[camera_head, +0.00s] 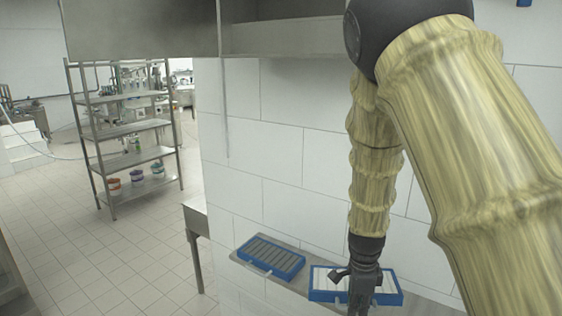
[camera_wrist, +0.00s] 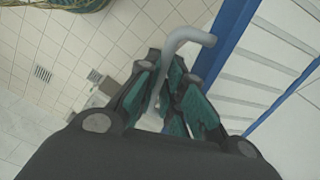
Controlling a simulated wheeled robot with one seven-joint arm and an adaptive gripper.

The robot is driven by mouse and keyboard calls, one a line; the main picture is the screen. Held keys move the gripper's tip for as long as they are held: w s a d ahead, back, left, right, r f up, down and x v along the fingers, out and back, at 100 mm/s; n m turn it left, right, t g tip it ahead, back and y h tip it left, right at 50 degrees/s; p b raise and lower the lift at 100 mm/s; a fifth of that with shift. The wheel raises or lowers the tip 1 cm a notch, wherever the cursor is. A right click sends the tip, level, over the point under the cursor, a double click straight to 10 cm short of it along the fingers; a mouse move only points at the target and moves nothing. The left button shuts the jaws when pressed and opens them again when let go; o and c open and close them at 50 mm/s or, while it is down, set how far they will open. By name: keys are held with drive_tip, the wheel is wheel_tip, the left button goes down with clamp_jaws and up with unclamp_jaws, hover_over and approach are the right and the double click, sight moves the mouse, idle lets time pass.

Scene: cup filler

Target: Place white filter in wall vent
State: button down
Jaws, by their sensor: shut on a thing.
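The white filter (camera_head: 388,298) has a blue frame and pale slats, and it is at the shelf on the tiled wall, lower right of the head view. In the wrist view its white slatted face and blue frame (camera_wrist: 228,38) fill the right side. My gripper (camera_head: 352,275) is in front of the filter and hides part of it. In the wrist view my gripper (camera_wrist: 172,98) is shut on the filter's grey curved handle (camera_wrist: 184,42). I cannot make out a wall vent in the head view.
A blue-framed filter with dark slats (camera_head: 270,257) lies left of the white one on the narrow shelf (camera_head: 300,281). A metal cabinet (camera_head: 140,28) hangs above. A rack (camera_head: 125,161) stands on the open tiled floor at left.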

drive_tip(key=s+a+f+n+b, duration=0.1)
drive_tip(key=s+f+n+b, duration=0.1)
drive_tip(key=f+n+b, duration=0.4)
drive_tip(key=s+a+f+n+b, duration=0.1)
drive_tip(key=s+f+n+b, duration=0.2)
drive_tip(key=f+n+b, duration=0.4)
wheel_tip(320, 180, down, 14)
drive_tip(key=n, duration=0.6)
idle(0.8)
